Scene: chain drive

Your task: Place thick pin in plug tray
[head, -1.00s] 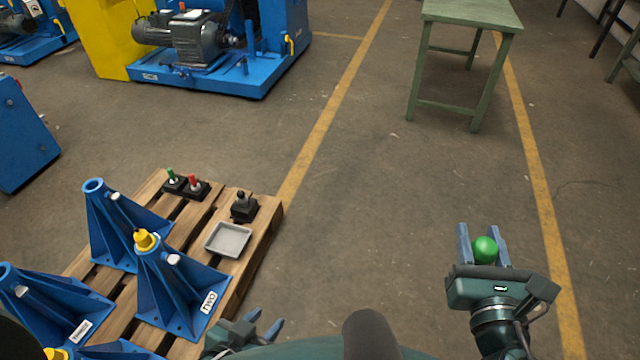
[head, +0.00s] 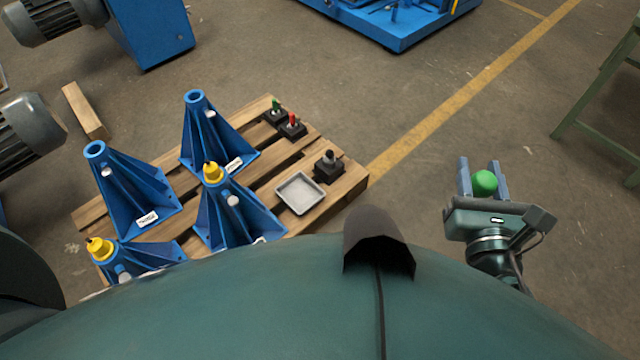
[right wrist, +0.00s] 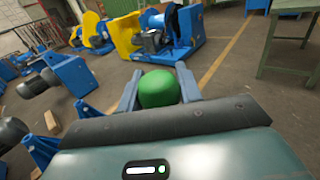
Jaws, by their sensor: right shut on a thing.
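My right gripper (head: 483,172) is shut on a green round-ended thing (head: 485,183), held in the air over bare floor to the right of the pallet. The green thing also fills the space between the fingers in the right wrist view (right wrist: 159,89). Only its rounded green end shows, so I cannot tell whether it is the thick pin. A shallow grey square tray (head: 301,193) lies empty on the pallet. My left gripper is out of view.
The wooden pallet (head: 348,183) also carries several blue cone-shaped stands (head: 208,130), some with yellow tops. A green table (head: 605,110) stands at the right. The floor between pallet and table is clear. Blue machines stand at the back.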

